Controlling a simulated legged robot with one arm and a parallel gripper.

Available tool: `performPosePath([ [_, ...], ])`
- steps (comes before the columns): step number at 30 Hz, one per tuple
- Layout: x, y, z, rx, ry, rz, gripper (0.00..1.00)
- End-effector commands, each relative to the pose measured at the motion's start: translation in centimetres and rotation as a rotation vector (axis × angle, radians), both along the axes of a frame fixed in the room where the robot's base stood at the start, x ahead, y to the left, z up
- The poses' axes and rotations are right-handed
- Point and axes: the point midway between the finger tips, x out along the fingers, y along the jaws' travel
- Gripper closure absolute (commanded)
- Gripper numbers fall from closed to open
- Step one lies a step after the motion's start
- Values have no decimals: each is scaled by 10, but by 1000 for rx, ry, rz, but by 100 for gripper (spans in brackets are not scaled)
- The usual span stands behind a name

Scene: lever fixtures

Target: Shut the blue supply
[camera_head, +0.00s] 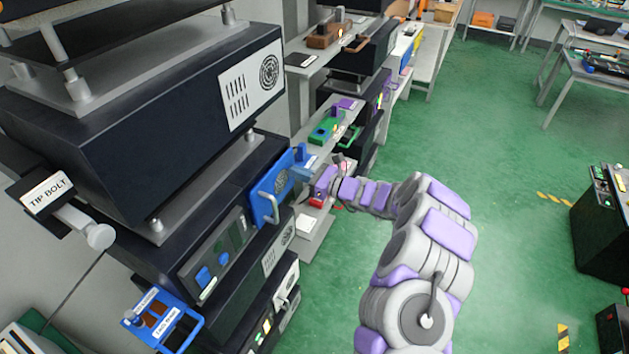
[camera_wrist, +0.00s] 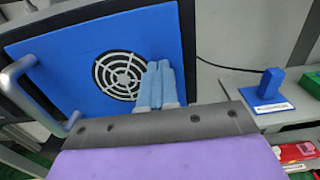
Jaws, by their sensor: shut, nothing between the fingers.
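The blue supply shows as a blue panel (camera_head: 277,189) with a pale side handle, on the stack at the left in the head view. In the wrist view the blue panel (camera_wrist: 60,60) fills the left half. It has a round white vent grille (camera_wrist: 119,75), and its grey handle (camera_wrist: 12,85) is at the left edge. The panel looks angled out from the dark stack; how far is not clear. My gripper (camera_wrist: 158,70) is shut and empty, its light blue fingers together in front of the panel, just right of the grille. I cannot tell whether they touch it.
A blue block on a labelled base (camera_wrist: 268,88) stands right of the panel, with a green item (camera_wrist: 311,79) beyond. Dark units with a blue-handled frame (camera_head: 163,318) and a TIP BOLT lever (camera_head: 98,236) are at the left. Green floor (camera_head: 500,150) is open at the right.

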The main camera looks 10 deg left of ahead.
Motion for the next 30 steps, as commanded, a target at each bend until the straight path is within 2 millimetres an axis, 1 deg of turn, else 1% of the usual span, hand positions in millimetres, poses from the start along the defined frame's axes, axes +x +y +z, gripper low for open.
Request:
performPosePath([
  [1, 1, 7, -1, -1, 0, 4, 100],
  [6, 5, 16, -1, -1, -1, 2, 100],
  [21, 7, 23, 0, -4, -2, 2, 100],
  [23, 6, 21, 0, -4, -2, 2, 100],
  [26, 2, 12, 0, -3, 1, 1, 100],
  [29, -3, -6, 2, 1, 1, -2, 100],
  [30, -5, -15, 2, 3, 1, -4, 100],
])
